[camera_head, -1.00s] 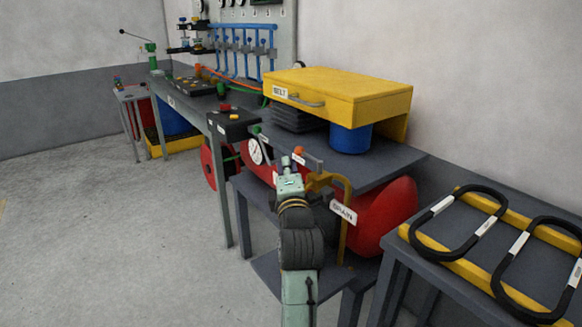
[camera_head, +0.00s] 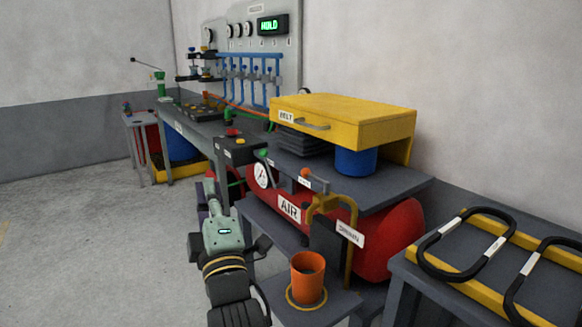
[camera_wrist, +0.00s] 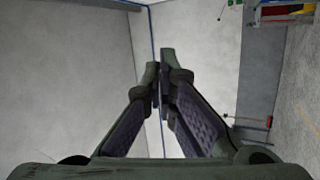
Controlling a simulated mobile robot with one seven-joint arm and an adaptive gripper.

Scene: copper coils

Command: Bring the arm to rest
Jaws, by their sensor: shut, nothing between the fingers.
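My arm stands in the lower middle of the head view, its green wrist upright in front of the bench. My gripper (camera_wrist: 160,72) shows in the wrist view with its fingertips together and nothing between them. In the head view my gripper (camera_head: 209,188) points up and away, left of the red tank, and its fingers are small and partly hard to make out. The wrist view beyond the fingers shows mostly bare wall and floor, tipped on its side.
An orange cup (camera_head: 307,283) stands on a low shelf right of my arm, below the DRAIN tag (camera_head: 350,233). The red AIR tank (camera_head: 390,240) and yellow BELT drawer (camera_head: 350,120) are behind. Floor at left is clear.

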